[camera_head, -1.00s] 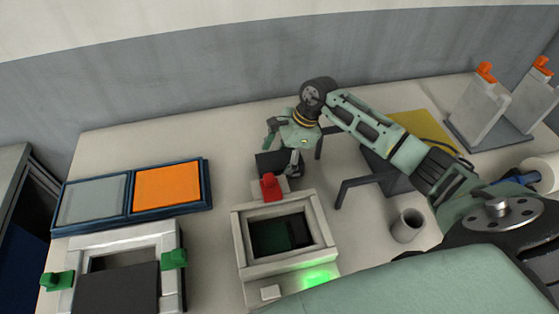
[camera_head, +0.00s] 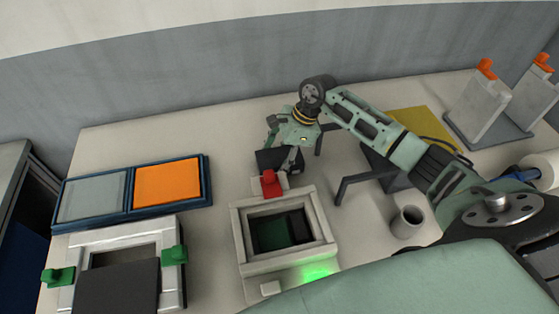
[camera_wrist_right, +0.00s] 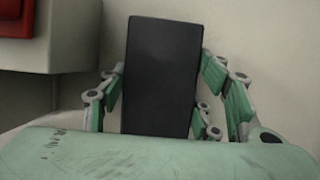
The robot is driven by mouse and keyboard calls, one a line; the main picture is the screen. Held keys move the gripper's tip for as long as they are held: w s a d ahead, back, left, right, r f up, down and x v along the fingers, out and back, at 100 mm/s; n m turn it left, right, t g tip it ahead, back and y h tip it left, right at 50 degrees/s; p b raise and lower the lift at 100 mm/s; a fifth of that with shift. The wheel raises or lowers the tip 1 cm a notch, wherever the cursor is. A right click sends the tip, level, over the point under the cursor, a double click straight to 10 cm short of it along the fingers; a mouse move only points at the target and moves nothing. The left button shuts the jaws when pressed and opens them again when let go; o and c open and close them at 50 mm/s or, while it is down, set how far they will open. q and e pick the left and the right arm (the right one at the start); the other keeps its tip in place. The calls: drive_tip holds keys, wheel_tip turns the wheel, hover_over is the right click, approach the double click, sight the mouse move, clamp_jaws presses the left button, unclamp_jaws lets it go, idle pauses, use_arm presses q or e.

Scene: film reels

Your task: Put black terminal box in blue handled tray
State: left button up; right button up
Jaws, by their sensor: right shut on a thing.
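The black terminal box (camera_head: 267,160) is a dark block behind the red-knobbed frame. My right gripper (camera_head: 281,156) is shut on it, pointing down. In the right wrist view the black box (camera_wrist_right: 161,75) stands upright between the two green-and-grey fingers, which are partly hidden behind it. I cannot tell in the head view whether the box touches the table. A dark blue-rimmed tray (camera_head: 131,210) lies at the left, with a grey panel and an orange panel; no handle is clear on it. My left gripper is not in view.
The light frame with a dark opening (camera_head: 237,235) and red knob (camera_head: 269,184) stands just in front of the box. A green-clamped frame (camera_head: 150,235) is at the left front. A grey cup (camera_head: 407,222) and a dark stand (camera_head: 355,183) are to the right. Table between tray and gripper is clear.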

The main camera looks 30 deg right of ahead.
drive_tip(key=shift+w+r, duration=0.1)
drive_tip(key=c, duration=0.3)
drive_tip(key=shift+c, duration=0.2)
drive_tip(key=shift+r, duration=0.1)
